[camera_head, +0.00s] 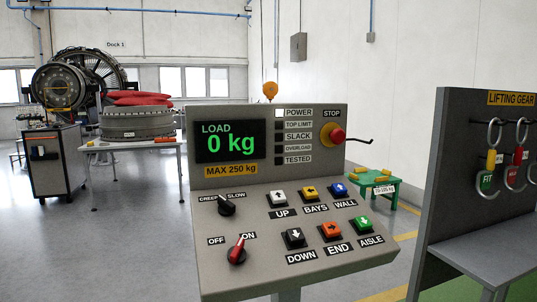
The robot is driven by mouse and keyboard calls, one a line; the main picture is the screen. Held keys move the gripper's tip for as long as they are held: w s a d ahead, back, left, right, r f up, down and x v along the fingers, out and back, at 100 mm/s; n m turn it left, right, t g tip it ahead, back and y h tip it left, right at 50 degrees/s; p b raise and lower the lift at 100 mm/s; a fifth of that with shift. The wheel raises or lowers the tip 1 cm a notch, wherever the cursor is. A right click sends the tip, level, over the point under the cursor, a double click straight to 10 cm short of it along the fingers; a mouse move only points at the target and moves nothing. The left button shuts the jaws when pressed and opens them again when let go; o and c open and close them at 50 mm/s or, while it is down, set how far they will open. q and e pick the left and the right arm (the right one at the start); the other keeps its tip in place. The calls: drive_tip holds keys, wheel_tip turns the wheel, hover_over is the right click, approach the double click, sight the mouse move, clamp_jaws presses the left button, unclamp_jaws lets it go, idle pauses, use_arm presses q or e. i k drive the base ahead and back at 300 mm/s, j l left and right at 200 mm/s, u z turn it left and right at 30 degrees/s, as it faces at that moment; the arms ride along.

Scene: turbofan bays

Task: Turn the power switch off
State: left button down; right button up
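The power switch is a red rotary knob (237,251) at the lower left of the grey control panel (330,187). Its pointer tilts up and to the right, toward the ON label (248,236). The OFF label (216,241) is to the upper left of the knob. The lamp beside POWER (280,113) is lit white. The display (231,142) reads LOAD 0 kg. Neither of my grippers is in view.
A black CREEP/SLOW knob (227,207) sits above the power switch. Several coloured buttons, such as DOWN (294,237), lie to its right. A red STOP button (336,135) sticks out at the upper right. A lifting-gear rack (450,140) stands at the right.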

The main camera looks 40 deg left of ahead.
sight(237, 254)
drive_tip(key=u, duration=0.85)
